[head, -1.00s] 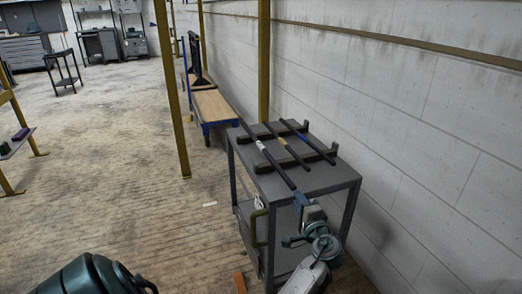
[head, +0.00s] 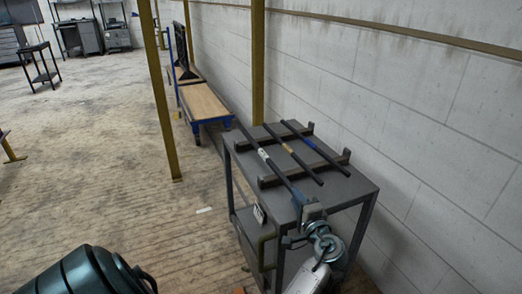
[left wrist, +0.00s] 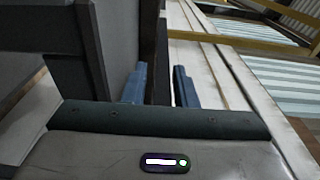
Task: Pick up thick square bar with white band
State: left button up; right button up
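The bar with the white band (head: 263,154) is dark and lies on two rails on top of a grey cart. It is the leftmost of three bars, and its near end reaches past the near rail. My left gripper (head: 299,197) is at that near end. In the left wrist view a dark bar (left wrist: 158,60) runs between the two blue fingers (left wrist: 160,88). The fingers stand apart, with a light gap between the bar and the right finger. My right gripper is not in view.
A bar with a tan band (head: 288,148) and one with a blue band (head: 308,142) lie to the right on the same rails. The grey cart (head: 345,190) stands near a white block wall (head: 400,110). A yellow post (head: 161,100) rises at left. Floor to the left is open.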

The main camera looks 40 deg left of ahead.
pick_arm(q)
jog(key=shift+w+a+f, duration=0.1)
jog(key=shift+w+a, duration=0.05)
jog(key=shift+a, duration=0.05)
jog(key=shift+d+r, duration=0.35)
jog(key=shift+c, duration=1.3)
grip_shut()
